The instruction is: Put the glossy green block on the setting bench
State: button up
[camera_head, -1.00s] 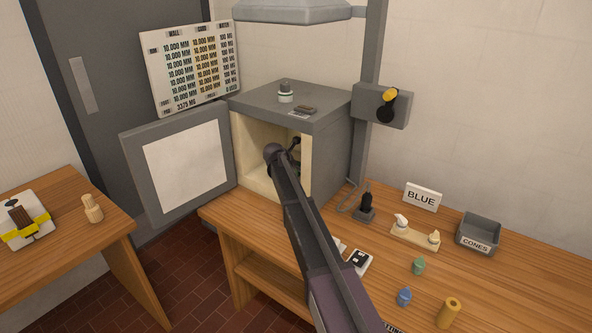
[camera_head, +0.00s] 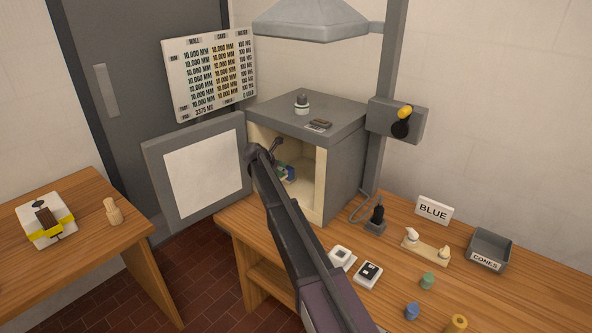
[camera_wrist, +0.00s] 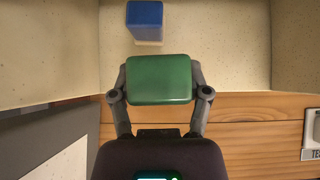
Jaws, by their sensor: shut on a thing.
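My gripper (camera_wrist: 160,85) is shut on the glossy green block (camera_wrist: 160,78), with a finger on each side of it in the wrist view. In the head view my arm reaches to the open kiln, and its own links hide most of the gripper; a sliver of green shows at the kiln mouth. A blue block (camera_wrist: 145,20) stands on the pale kiln floor beyond the green block; it also shows in the head view (camera_head: 290,174). The wooden bench (camera_head: 530,300) runs right from the kiln. No label naming the setting bench is readable now.
The kiln door (camera_head: 198,172) stands open at left. On the bench are a square white device (camera_head: 341,257), a black-faced device (camera_head: 368,274), small cones (camera_head: 427,281) and a grey tray (camera_head: 490,249). A second wooden table (camera_head: 95,255) stands at left.

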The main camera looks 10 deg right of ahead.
jog(key=a, duration=0.7)
jog(key=shift+w+a, duration=0.2)
jog(key=shift+w, duration=0.15)
jog(key=s+d, duration=0.6)
jog(key=s, duration=0.7)
jog(key=s+d+m, duration=0.1)
jog(key=s+d, duration=0.6)
jog(key=s, duration=0.6)
jog(key=s+d, duration=0.7)
jog(key=s, duration=0.7)
jog(key=shift+m+g+h, duration=0.3)
jog(key=shift+g+h, duration=0.1)
jog(key=shift+d, duration=0.2)
